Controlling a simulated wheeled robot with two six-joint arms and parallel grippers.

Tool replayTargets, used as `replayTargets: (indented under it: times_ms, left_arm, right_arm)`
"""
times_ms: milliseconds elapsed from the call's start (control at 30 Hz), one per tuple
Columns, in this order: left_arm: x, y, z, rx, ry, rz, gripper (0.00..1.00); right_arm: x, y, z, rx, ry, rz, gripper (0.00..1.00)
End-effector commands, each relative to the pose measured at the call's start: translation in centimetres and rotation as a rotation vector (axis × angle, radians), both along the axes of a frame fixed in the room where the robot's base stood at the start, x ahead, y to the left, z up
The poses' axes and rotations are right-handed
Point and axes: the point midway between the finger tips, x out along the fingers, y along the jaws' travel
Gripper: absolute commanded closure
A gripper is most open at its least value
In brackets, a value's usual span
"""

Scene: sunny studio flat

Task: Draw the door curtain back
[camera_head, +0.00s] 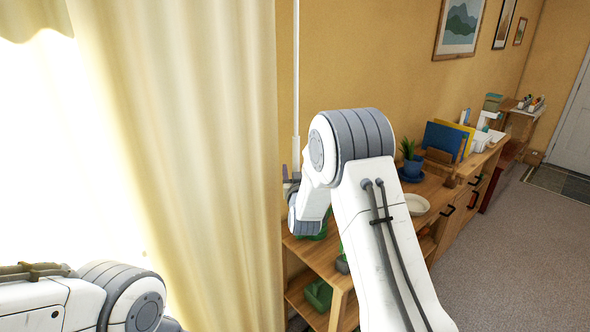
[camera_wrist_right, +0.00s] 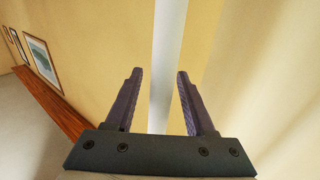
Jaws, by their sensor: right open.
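The cream door curtain (camera_head: 195,150) hangs in long folds across the left half of the head view, with bright light on its left. A thin white rod (camera_head: 296,75) hangs upright just right of the curtain's edge. My right gripper (camera_head: 291,180) is at the rod's lower visible part, mostly hidden by my right arm. In the right wrist view the rod (camera_wrist_right: 168,50) passes between the two open fingers of the gripper (camera_wrist_right: 159,74), with gaps on both sides. Curtain cloth (camera_wrist_right: 265,80) is on the right there. My left arm shows at lower left, but its gripper does not.
A wooden shelf unit (camera_head: 325,262) stands under my right arm. A sideboard (camera_head: 455,195) beyond it holds a potted plant (camera_head: 411,160), a white bowl (camera_head: 416,204) and folders (camera_head: 445,139). Grey carpet (camera_head: 520,250) is clear at right.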

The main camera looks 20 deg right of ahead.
Motion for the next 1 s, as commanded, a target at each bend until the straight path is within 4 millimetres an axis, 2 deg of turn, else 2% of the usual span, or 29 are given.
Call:
replayTargets:
  times_ms: [100,233,267,1000]
  left_arm:
    - [0.0,0.0,-0.02,0.0,0.0,0.0,0.5]
    - [0.0,0.0,-0.02,0.0,0.0,0.0,0.5]
    - [0.0,0.0,-0.02,0.0,0.0,0.0,0.5]
    - [0.0,0.0,-0.02,0.0,0.0,0.0,0.5]
  right_arm:
    - [-0.02,0.0,-0.01,0.0,0.0,0.0,0.45]
    - [-0.03,0.0,0.0,0.0,0.0,0.0,0.95]
    - [-0.04,0.0,0.0,0.0,0.0,0.0,1.0]
    - [-0.06,0.01,0.02,0.0,0.0,0.0,1.0]
